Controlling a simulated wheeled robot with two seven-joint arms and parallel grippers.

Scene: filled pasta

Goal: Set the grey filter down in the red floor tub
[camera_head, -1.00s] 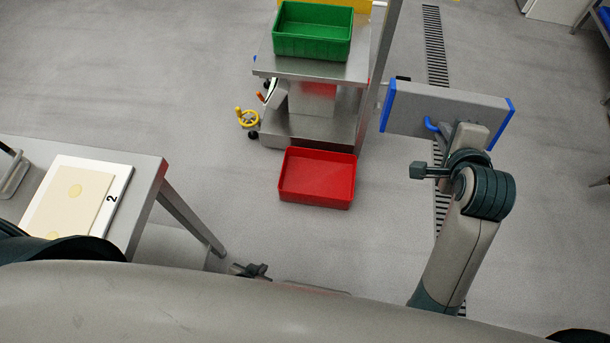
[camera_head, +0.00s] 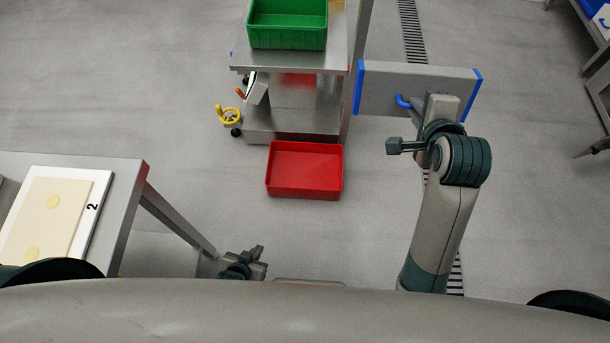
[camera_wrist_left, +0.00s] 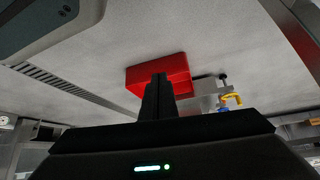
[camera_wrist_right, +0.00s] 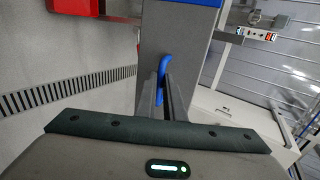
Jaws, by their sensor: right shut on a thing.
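The grey filter (camera_head: 420,92) is a flat grey box with blue end strips and a blue handle. My right gripper (camera_head: 412,104) is shut on that handle and holds the filter up, right of the tub. In the right wrist view, the fingers (camera_wrist_right: 161,95) close around the blue handle below the filter (camera_wrist_right: 180,45). The red floor tub (camera_head: 305,172) stands empty on the floor; it shows in the left wrist view (camera_wrist_left: 150,75) too. My left gripper (camera_head: 243,264) is empty beside the left table, its fingers together in the left wrist view (camera_wrist_left: 158,95).
A steel trolley (camera_head: 290,122) stands just behind the tub and carries a green tub (camera_head: 288,35). A yellow valve wheel (camera_head: 229,115) is at its left. A steel table (camera_head: 125,205) with a numbered board is at left. Floor between tub and right arm is clear.

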